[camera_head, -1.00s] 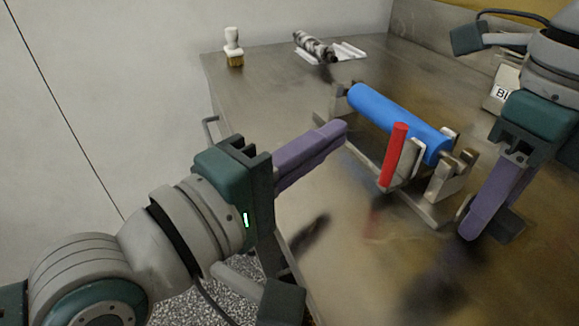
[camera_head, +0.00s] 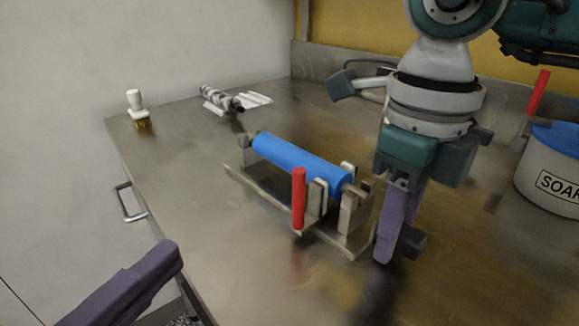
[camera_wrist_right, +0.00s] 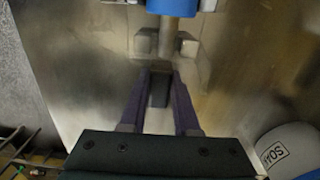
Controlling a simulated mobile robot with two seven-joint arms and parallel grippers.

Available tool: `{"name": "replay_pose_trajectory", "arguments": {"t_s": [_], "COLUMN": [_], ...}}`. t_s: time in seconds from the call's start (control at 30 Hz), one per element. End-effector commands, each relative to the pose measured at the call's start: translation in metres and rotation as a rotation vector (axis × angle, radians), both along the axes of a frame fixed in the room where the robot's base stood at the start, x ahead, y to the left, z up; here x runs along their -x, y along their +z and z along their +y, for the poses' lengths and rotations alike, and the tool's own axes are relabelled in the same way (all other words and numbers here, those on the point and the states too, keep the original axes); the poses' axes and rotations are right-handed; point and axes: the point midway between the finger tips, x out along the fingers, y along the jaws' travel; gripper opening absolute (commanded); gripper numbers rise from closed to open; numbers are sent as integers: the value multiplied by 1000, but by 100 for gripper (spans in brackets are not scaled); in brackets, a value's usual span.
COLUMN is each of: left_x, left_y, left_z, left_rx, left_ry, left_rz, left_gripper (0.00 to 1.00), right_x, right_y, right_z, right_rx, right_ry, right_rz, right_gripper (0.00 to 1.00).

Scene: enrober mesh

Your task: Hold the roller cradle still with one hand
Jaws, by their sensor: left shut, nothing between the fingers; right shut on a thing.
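The roller cradle (camera_head: 270,200) is a metal base with end posts on the steel table. It carries a blue roller (camera_head: 298,158), and a red upright handle (camera_head: 299,198) stands at its front side. My right gripper (camera_head: 384,255) points down at the cradle's right end. In the right wrist view its purple fingers (camera_wrist_right: 158,85) are closed on a dark tab at that end; the roller's blue end (camera_wrist_right: 172,6) shows beyond. My left gripper (camera_head: 172,255) is shut and empty at the lower left, in front of the table edge, apart from the cradle.
A white-handled brush (camera_head: 138,108) stands at the back left. A mottled roll (camera_head: 218,99) lies on a white holder behind the cradle. A labelled grey bucket (camera_head: 550,170) with blue inside stands at the right. The table left of the cradle is clear.

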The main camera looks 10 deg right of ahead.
Motion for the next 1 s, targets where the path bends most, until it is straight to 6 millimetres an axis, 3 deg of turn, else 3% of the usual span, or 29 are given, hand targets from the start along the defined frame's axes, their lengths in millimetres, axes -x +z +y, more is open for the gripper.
{"name": "replay_pose_trajectory", "arguments": {"t_s": [0.2, 0.23, 0.5, 0.8, 1.0], "left_x": [0, 0, 0, 0, 0], "left_y": [0, 0, 0, 0, 0], "left_z": [0, 0, 0, 0, 0], "left_rx": [0, 0, 0, 0, 0], "left_ry": [0, 0, 0, 0, 0], "left_rz": [0, 0, 0, 0, 0], "left_gripper": [0, 0, 0, 0, 0], "right_x": [-1, -1, 0, 0, -1], "right_y": [0, 0, 0, 2, 31], "right_z": [-1, -1, -1, 0, 0], "right_rx": [1, 1, 1, 0, 0], "right_ry": [-2, -2, -2, -1, 0], "right_rz": [-2, -2, -1, -1, -6], "right_gripper": [0, 33, 64, 65, 65]}}
